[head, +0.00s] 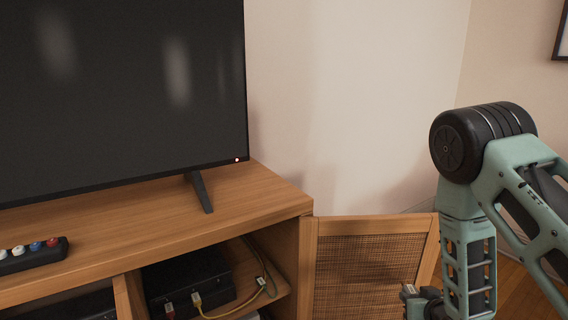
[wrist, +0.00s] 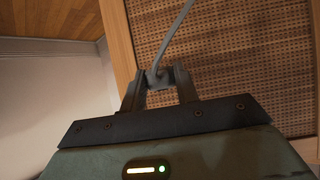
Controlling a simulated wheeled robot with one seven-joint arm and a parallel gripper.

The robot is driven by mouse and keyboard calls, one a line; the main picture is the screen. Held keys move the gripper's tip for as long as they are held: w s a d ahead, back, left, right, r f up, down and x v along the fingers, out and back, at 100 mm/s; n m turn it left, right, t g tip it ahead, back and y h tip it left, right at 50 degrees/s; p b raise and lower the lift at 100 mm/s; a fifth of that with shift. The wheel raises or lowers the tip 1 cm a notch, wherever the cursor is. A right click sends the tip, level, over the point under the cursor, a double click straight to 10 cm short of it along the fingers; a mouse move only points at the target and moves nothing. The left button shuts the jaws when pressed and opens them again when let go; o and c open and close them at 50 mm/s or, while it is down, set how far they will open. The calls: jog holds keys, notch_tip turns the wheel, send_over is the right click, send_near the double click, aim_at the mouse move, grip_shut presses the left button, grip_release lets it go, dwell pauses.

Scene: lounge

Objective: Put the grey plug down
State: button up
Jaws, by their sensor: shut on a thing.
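In the wrist view my gripper (wrist: 161,90) is shut on the grey plug (wrist: 157,80). The plug is small, and mostly covered by the fingers. A grey cable (wrist: 176,34) runs up from it across the woven door panel (wrist: 230,50). In the head view my arm comes down at the right, beside the open cabinet door. The gripper's fingertips and the plug cannot be made out there. I cannot tell how far the plug is from the door or floor.
The wooden TV cabinet (head: 262,190) has its woven door (head: 365,265) open. A black box (head: 190,277) with several cables sits on the shelf inside. The television (head: 120,90) and a black strip with coloured buttons (head: 33,255) stand on top. Bare cabinet top lies right of the television.

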jog(key=s+r+p, duration=0.2)
jog(key=r+p, duration=0.8)
jog(key=r, duration=0.2)
jog(key=s+r+p, duration=0.2)
jog(key=r+p, duration=0.8)
jog(key=r, duration=0.2)
jog(key=shift+s+r+p, duration=0.3)
jog(key=shift+r+p, duration=0.1)
jog(key=shift+d, duration=0.1)
